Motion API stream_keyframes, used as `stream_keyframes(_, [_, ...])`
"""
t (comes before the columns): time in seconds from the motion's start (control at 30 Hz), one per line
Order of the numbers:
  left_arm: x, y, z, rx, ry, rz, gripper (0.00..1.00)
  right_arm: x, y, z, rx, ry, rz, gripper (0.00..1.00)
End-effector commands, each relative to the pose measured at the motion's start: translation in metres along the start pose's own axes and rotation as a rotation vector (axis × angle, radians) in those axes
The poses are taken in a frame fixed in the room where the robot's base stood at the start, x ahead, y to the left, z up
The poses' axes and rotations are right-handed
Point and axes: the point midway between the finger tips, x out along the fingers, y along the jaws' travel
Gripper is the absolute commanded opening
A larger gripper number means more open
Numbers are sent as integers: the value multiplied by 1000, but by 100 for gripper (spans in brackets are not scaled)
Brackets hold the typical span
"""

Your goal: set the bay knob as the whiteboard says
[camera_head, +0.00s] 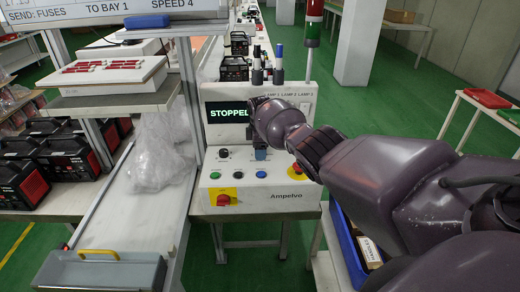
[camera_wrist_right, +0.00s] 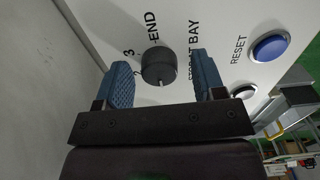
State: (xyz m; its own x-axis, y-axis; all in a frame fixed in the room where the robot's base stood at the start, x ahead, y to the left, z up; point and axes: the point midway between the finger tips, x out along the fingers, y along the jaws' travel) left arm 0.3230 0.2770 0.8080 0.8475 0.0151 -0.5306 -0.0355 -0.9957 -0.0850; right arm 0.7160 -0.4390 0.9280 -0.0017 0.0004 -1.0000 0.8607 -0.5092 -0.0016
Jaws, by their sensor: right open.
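The whiteboard (camera_head: 120,12) at the top left is partly cut off and reads "SEND: FUSES", "TO BAY 1" and "SPEED 4". In the right wrist view, the round black bay knob (camera_wrist_right: 158,65) sits on the white panel beside the lettering "STOP AT BAY", with "3" and "END" near it. A small pale mark shows at its lower edge; its setting is unclear. My right gripper (camera_wrist_right: 161,62) is open, one blue finger on either side of the knob, with gaps showing. In the head view my right arm hides this knob. My left gripper is out of view.
The Ampelvo control box (camera_head: 285,198) carries a screen (camera_head: 228,112) reading "STOPPED", partly covered, and a red-and-yellow switch (camera_head: 223,199). A blue RESET button (camera_wrist_right: 269,47) lies right of the knob. A clear plastic bag (camera_head: 160,150) and a grey toolbox (camera_head: 100,272) are left.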

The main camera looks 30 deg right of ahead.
Motion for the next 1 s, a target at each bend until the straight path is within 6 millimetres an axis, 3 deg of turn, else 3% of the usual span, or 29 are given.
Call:
stream_keyframes(0.27, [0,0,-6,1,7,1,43,-9,1,0,1,1,4,63])
stream_keyframes(0.7, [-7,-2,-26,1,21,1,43,-82,0,0,1,1,3,63])
stream_keyframes(1.0, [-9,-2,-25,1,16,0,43,-107,0,0,0,1,0,63])
